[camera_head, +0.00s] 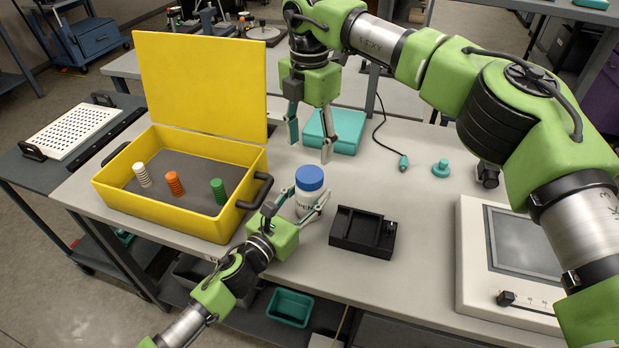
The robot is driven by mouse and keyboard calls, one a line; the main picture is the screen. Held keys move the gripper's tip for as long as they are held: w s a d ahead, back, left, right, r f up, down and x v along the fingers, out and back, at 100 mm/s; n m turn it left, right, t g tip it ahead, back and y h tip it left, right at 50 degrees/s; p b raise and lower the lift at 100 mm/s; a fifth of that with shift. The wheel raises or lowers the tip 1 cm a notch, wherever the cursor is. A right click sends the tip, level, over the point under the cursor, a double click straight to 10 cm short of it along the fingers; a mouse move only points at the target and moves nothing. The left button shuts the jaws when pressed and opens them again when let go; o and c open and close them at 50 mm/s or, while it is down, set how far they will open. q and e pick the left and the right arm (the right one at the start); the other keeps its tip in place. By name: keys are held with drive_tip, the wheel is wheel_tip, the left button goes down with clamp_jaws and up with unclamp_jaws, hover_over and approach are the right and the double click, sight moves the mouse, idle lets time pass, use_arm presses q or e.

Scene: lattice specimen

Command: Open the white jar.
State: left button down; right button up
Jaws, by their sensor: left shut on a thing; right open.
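The white jar (306,201) stands upright on the table, with a blue lid (309,177) seated on top. Dark lettering shows on its side, partly hidden by a finger. My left gripper (305,207) comes in low from the left and is shut on the jar's body, below the lid. My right gripper (311,138) hangs fingers-down above and slightly behind the jar. It is open and empty, with its fingertips apart from the lid.
A yellow open case (180,226) with several ribbed pieces stands left of the jar. A black tray (363,233) lies close on the right. Behind are a teal box (347,131), a cable and a teal knob (441,168). A white screen device (476,270) stands at right.

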sight(310, 174)
drive_tip(key=m, duration=1.2)
drive_tip(key=shift+m, duration=0.3)
drive_tip(key=shift+f, duration=4)
